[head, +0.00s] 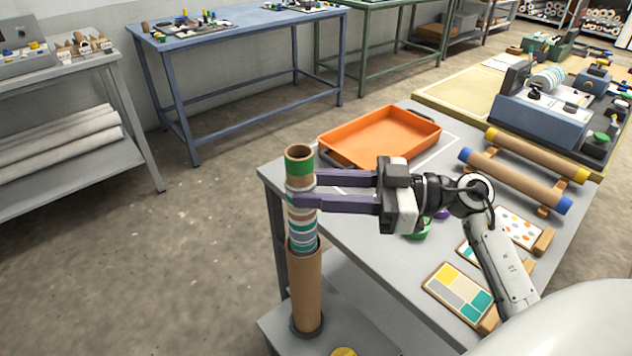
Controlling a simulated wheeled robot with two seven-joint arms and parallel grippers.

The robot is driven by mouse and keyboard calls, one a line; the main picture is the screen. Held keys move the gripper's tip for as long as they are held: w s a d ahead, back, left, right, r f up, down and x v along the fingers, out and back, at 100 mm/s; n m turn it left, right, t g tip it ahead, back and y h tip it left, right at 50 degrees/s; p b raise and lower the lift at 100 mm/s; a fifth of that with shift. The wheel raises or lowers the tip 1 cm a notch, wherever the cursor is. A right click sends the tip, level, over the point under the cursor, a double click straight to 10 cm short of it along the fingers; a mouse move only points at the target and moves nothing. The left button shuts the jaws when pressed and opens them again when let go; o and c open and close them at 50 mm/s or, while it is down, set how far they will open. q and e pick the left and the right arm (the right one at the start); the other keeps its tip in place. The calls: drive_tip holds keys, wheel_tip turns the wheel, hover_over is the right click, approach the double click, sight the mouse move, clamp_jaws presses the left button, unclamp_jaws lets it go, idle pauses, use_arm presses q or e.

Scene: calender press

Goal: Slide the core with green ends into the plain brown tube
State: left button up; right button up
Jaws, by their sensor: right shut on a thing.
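The core with green ends (301,217) is a striped roll with bare tube above it and a green band at its top. It stands upright, its lower part inside the mouth of the plain brown tube (306,287); its lower end is hidden there. The brown tube stands upright in a dark ring on a low grey platform. My right gripper (303,189) comes in from the right and is shut on the core above the tube's mouth. My left gripper is not in view.
The grey table (361,230) beside the tube holds an orange tray (382,135), pattern cards (460,291), and two cores with blue ends (515,181) and yellow ends (537,153) on wooden rests. A blue machine (545,122) stands farther back. Open floor lies left of the tube.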

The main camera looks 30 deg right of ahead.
drive_tip(key=shift+f, duration=0.1)
drive_tip(key=o, duration=1.1)
drive_tip(key=shift+o, duration=0.2)
wheel_tip(320, 180, up, 5)
drive_tip(key=p, duration=0.5)
idle(0.3)
idle(0.5)
